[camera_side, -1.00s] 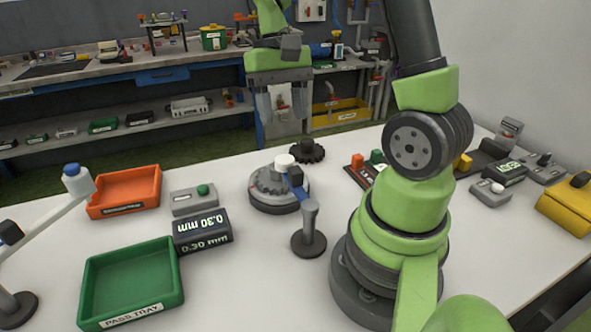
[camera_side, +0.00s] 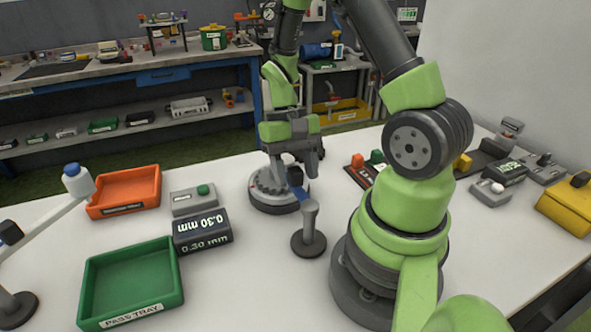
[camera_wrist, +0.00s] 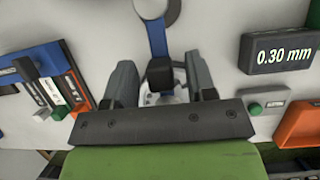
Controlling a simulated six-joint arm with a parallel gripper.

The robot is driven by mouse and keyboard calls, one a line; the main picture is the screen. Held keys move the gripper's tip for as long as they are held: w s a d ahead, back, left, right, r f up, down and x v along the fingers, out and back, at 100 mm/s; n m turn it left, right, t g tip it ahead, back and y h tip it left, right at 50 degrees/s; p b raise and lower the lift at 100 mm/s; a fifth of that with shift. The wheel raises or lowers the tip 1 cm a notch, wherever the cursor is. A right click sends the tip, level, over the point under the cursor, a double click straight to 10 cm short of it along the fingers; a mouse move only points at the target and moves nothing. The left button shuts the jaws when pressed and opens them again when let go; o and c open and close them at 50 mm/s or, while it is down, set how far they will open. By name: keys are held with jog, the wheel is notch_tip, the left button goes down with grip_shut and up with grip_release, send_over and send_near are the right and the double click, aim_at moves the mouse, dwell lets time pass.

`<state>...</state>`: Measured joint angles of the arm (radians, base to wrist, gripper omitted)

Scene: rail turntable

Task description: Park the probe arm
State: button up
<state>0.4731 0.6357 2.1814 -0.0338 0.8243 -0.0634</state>
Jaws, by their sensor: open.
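The probe arm (camera_side: 296,181) is a blue bar on a grey post (camera_side: 309,222) with a round dark base. It reaches left over the grey turntable (camera_side: 272,205). In the wrist view the blue bar (camera_wrist: 157,36) runs down from the post to a dark block (camera_wrist: 160,72). My gripper (camera_side: 290,165) is low over the turntable at the bar's far end. In the wrist view my gripper (camera_wrist: 160,62) is open, with one finger on each side of the dark block and a gap beside each. The turntable is mostly hidden there.
A black block marked 0.30 mm (camera_side: 203,232), a grey box with green button (camera_side: 194,199), an orange tray (camera_side: 126,190) and a green pass tray (camera_side: 130,284) stand left. A rack with coloured blocks (camera_side: 362,172) is right. The table in front of the post is clear.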

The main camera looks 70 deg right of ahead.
grip_shut()
jog(key=shift+w+a, duration=0.1)
dwell(0.3)
jog(key=a+n+h, duration=0.6)
jog(key=a+n, duration=0.2)
jog(key=n, duration=1)
jog(key=shift+a, duration=0.4)
jog(key=shift+h, duration=0.3)
grip_release()
